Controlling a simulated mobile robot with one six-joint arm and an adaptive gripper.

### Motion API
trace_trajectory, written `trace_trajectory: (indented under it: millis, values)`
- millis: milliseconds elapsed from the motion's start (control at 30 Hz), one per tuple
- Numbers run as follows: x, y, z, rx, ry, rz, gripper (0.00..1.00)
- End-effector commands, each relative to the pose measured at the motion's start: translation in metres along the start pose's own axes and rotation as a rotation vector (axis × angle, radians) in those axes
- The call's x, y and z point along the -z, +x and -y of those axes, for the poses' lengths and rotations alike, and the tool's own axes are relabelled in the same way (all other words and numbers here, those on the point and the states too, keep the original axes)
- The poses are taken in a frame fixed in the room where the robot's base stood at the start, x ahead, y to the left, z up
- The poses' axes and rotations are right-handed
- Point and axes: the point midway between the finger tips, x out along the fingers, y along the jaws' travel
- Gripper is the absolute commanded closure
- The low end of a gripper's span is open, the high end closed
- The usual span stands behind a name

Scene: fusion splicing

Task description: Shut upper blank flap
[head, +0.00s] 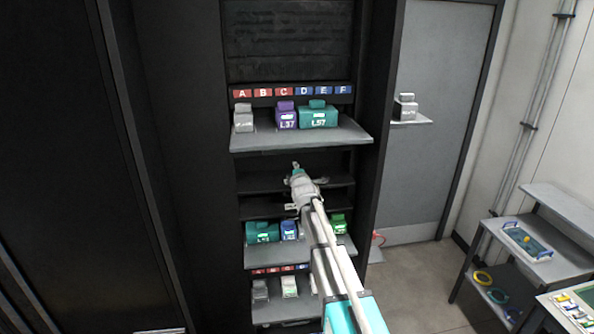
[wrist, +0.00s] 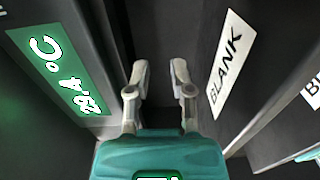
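My gripper (head: 296,164) reaches into the middle of the dark cabinet, in front of two dark ledge-like panels. The upper panel (head: 257,186) sits below the top shelf and the lower panel (head: 258,211) is just under it. My arm hides part of both. In the wrist view, a dark panel with a white BLANK label (wrist: 224,62) is right of my gripper (wrist: 160,68). The fingers are apart with nothing visible between them. I cannot tell which panel bears this label or whether the fingers touch anything.
A lit green temperature display (wrist: 62,72) is at left in the wrist view. Above, the pull-out shelf (head: 345,135) holds a purple module (head: 286,119), a teal module (head: 318,118) and a grey one (head: 243,119). More modules stand below. Floor at right (head: 425,275) is clear.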

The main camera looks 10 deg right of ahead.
Motion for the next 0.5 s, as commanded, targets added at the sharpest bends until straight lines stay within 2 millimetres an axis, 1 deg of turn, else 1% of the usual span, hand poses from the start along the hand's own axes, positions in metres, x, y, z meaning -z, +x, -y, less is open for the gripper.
trace_trajectory:
  millis: [33, 100, 433, 467, 500]
  values:
    - [0.0001, 0.0000, 0.0000, 0.000, 0.000, 0.000, 0.89]
    - [0.0002, -0.0001, 0.0000, 0.000, 0.000, 0.000, 1.00]
    - [0.0003, 0.0000, 0.0000, 0.000, 0.000, 0.000, 1.00]
    - [0.0003, 0.0000, 0.0000, 0.000, 0.000, 0.000, 0.99]
    - [0.0003, 0.0000, 0.0000, 0.000, 0.000, 0.000, 0.92]
